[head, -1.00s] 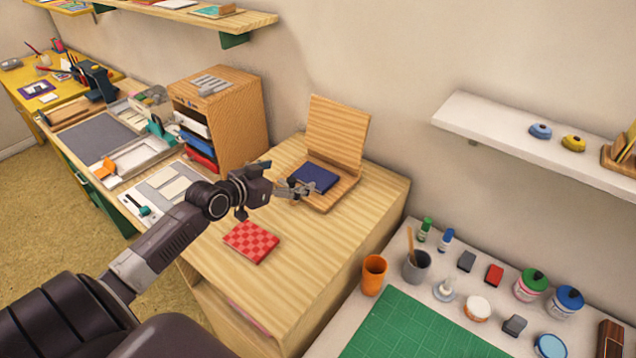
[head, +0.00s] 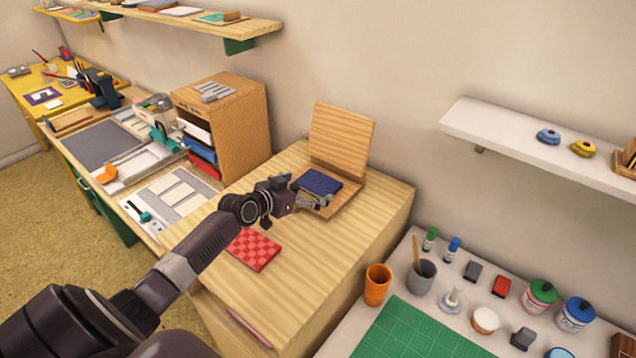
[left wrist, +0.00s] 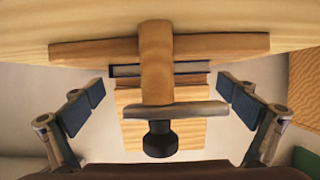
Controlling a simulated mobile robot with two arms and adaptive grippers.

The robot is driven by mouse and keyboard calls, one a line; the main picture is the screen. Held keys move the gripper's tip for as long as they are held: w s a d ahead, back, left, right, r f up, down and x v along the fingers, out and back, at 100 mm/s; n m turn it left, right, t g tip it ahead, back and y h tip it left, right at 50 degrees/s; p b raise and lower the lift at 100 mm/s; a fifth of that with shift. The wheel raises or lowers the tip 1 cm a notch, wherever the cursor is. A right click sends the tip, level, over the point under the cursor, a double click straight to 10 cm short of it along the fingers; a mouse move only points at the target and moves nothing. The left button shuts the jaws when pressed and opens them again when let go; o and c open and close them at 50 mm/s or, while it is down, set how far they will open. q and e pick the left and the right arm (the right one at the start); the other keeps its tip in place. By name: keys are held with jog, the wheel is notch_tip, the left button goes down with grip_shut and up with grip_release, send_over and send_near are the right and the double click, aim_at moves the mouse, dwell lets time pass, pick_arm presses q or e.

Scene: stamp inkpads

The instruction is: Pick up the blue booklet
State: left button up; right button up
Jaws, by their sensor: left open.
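The dark blue booklet (head: 318,182) lies on the base of a wooden stand (head: 341,137) on the light wooden cabinet top. In the left wrist view the booklet (left wrist: 192,67) shows edge-on as a thin dark band with pale pages, partly hidden behind an upright wooden piece. My left gripper (head: 320,203) is at the near edge of the booklet in the head view. In the left wrist view its fingers (left wrist: 160,105) are spread wide, one on each side of the booklet, with nothing held. I cannot tell whether they touch the stand. My right gripper is out of view.
A red checkered booklet (head: 254,249) lies on the cabinet top under my left arm. A wooden drawer unit (head: 240,125) stands left of the stand. Right are an orange cup (head: 377,285), a grey cup (head: 420,276) and a green mat (head: 415,335). The cabinet top's right part is clear.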

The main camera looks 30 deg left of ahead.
pick_arm(q)
jog(key=shift+w+f, duration=0.3)
jog(key=shift+w, duration=0.3)
jog(key=shift+c, duration=0.4)
jog(key=c, duration=1)
jog(key=shift+r, duration=0.1)
